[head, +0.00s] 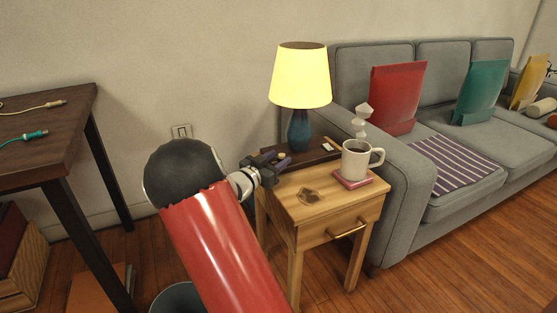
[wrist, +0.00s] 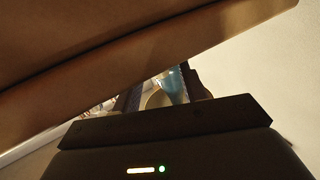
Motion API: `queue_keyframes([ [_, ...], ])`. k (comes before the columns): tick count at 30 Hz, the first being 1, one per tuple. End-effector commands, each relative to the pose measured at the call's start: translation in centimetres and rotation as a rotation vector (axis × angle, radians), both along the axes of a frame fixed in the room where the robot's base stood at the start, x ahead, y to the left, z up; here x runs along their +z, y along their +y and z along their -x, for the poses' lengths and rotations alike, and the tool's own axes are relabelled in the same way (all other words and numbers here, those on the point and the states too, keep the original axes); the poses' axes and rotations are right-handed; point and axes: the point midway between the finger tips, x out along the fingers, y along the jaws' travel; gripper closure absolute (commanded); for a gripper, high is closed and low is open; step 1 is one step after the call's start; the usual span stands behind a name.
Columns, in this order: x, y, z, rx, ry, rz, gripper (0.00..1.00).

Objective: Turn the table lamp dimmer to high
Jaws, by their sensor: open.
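The table lamp (head: 301,76) is lit, with a yellow shade and a blue base (head: 299,131), and stands at the back of a wooden side table (head: 299,219). A small brass-coloured knob (head: 282,156), which looks like the dimmer, sits in front of the lamp base. My gripper (head: 283,164) is open and empty, at the left of the table top close to the knob; I cannot tell whether it touches it. In the wrist view, a blue shape (wrist: 172,86), likely the lamp base, shows between dark finger parts. The knob's setting is too small to read.
A cream mug (head: 356,163) stands on a pink coaster or book (head: 352,182) at the table's right. A grey sofa (head: 402,220) is close on the right. A dark table (head: 45,130) with cables stands left. A large brown surface (wrist: 120,50) blocks much of the wrist view.

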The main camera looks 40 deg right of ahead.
Motion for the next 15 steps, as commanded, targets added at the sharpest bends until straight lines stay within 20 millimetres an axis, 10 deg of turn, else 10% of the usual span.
queue_keyframes([
  [11, 0.04, -0.93, -0.22, 0.001, -0.001, 0.000, 0.57],
  [15, 0.03, -0.91, -0.23, 0.001, -0.001, 0.000, 0.73],
])
